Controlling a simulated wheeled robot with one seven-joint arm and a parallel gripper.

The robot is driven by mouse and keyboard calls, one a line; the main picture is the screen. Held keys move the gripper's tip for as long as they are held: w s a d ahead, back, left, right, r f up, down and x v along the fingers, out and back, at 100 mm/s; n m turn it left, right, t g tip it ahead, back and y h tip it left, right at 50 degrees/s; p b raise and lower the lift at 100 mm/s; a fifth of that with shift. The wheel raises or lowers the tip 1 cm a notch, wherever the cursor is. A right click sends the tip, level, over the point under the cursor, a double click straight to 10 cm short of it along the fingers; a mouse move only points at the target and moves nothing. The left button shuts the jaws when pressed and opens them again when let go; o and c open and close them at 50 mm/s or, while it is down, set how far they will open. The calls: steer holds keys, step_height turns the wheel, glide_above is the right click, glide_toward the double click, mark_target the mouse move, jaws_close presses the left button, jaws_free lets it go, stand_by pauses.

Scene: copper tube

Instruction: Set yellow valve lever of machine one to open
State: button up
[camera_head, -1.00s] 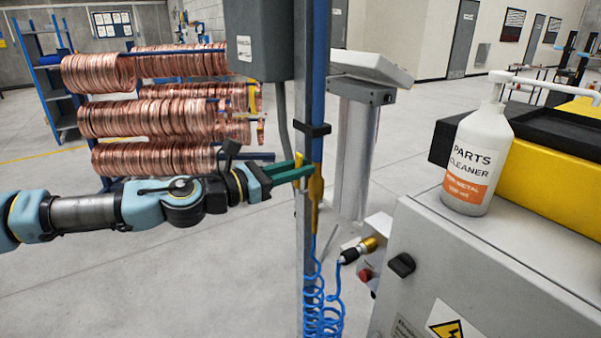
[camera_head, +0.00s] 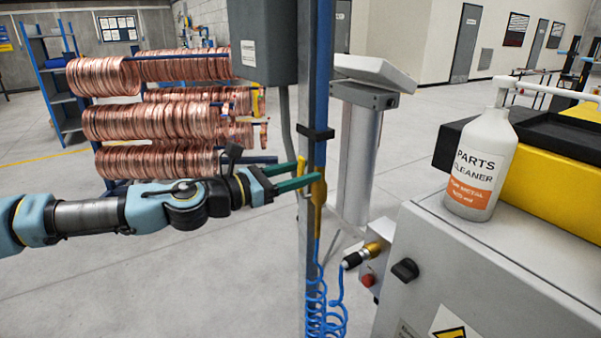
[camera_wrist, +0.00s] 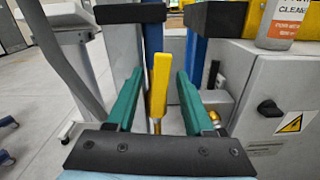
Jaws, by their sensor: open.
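The yellow valve lever (camera_head: 302,170) stands close to upright on the post in the head view. In the wrist view the yellow lever (camera_wrist: 159,88) points up in the middle, between my green fingers, with a visible gap on each side. My gripper (camera_wrist: 159,74) is open. In the head view my gripper (camera_head: 304,176) reaches in from the left, its fingertips at the lever's height. The valve body at the lever's lower end is mostly hidden in the wrist view.
A blue and grey post (camera_head: 310,110) stands right behind the lever, with a grey box (camera_head: 262,45) above. A coiled blue hose (camera_head: 316,300) hangs below. A grey cabinet (camera_head: 470,270) with a parts cleaner bottle (camera_head: 482,165) stands at right. Copper coils (camera_head: 150,120) hang behind my arm.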

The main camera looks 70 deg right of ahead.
steer(key=b+v, duration=0.3)
steer(key=v, duration=0.7)
steer(key=shift+w+a, duration=0.2)
steer(key=shift+a, duration=0.15)
